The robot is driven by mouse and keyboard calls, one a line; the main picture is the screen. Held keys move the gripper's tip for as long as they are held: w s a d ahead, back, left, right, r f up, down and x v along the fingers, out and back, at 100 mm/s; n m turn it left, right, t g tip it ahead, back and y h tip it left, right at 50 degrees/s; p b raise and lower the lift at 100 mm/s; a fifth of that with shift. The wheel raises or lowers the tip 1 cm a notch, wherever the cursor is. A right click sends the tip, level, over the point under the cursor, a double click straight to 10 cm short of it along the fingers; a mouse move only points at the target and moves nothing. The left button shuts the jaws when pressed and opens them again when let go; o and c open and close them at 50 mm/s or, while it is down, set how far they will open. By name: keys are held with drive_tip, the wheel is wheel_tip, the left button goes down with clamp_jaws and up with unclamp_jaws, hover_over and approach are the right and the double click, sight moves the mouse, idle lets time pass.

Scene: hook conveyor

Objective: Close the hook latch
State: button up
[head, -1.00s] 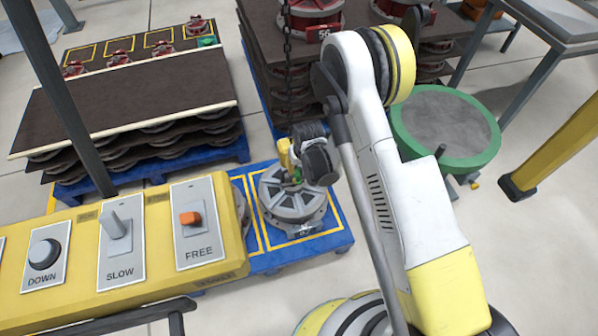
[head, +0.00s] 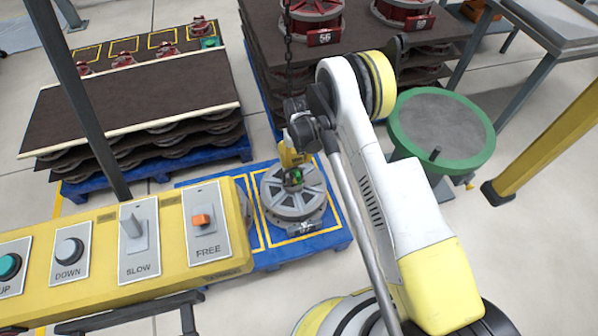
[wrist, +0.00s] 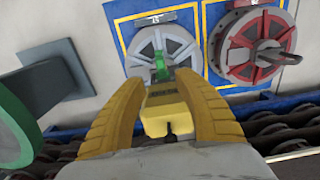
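The hook's green latch (head: 295,176) shows small over the hub of a grey spoked wheel (head: 292,198) in the head view. In the wrist view the green latch (wrist: 161,68) is just beyond a yellow hook block (wrist: 166,112), over the grey wheel. My gripper (wrist: 163,80) has its two yellow fingers on either side of this block, with the tips near its sides. I cannot tell whether they touch it. In the head view my gripper (head: 292,158) points down at the hook from above. The hook's opening is too small to judge.
A chain (head: 288,45) hangs behind my gripper. A yellow control panel (head: 110,275) stands at left front. The wheel lies on a blue pallet (head: 335,238). A green-rimmed round table (head: 441,130) is at right. Stacked dark boards (head: 125,110) stand at back left.

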sight(298, 175)
wheel_tip(298, 175, down, 11)
drive_tip(key=b, duration=0.4)
drive_tip(key=shift+r, duration=0.2)
clamp_jaws()
